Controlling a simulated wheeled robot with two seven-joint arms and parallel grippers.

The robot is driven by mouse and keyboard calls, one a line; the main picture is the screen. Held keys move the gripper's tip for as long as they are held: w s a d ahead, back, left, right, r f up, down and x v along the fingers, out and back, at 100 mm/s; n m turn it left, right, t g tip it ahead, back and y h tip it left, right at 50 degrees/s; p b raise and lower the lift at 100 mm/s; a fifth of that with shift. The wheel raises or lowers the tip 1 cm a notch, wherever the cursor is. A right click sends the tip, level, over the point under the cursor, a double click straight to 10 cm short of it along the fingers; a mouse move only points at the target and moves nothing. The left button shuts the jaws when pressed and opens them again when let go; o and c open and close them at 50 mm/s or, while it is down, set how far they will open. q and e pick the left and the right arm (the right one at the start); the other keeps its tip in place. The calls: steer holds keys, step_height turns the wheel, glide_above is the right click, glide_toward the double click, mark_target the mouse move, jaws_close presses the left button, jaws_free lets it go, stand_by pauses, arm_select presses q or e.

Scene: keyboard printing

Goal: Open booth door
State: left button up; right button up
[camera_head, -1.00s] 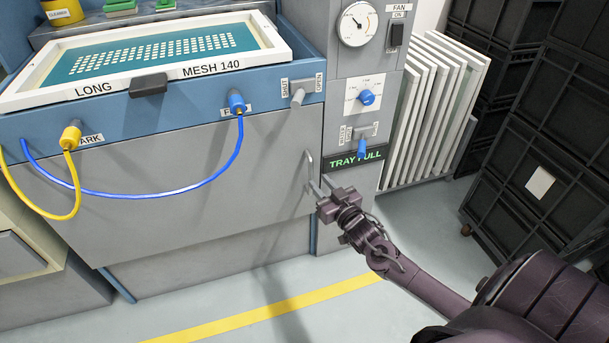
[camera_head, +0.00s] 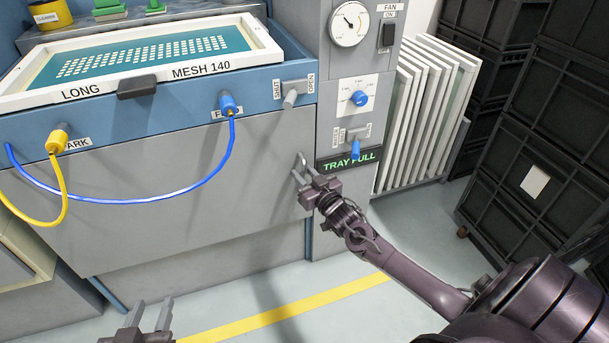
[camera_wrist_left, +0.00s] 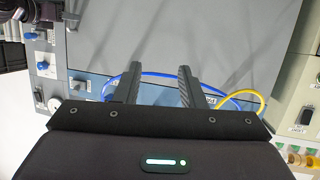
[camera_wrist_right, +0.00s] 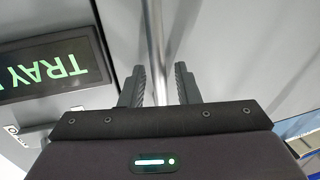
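The booth door is the large grey panel (camera_head: 190,190) under the blue screen frame, and it looks closed. Its metal handle (camera_head: 300,160) is near the right edge. My right gripper (camera_head: 307,178) is at this handle. In the right wrist view the handle bar (camera_wrist_right: 154,35) runs between the open fingers (camera_wrist_right: 158,85), with gaps visible beside it. My left gripper (camera_head: 150,312) is open and empty, low in front of the door. Its spread fingers also show in the left wrist view (camera_wrist_left: 159,82). A lever (camera_head: 290,99) sits between the SHUT and OPEN labels above the door.
A blue cable (camera_head: 180,188) and a yellow cable (camera_head: 65,195) hang in front of the door. A control panel with a blue knob (camera_head: 357,98) stands to the right, beside white screens (camera_head: 410,125). Black crates (camera_head: 535,150) stand at far right. Floor in front is clear.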

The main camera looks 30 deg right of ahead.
jaws_close()
steer(key=shift+s, duration=0.1)
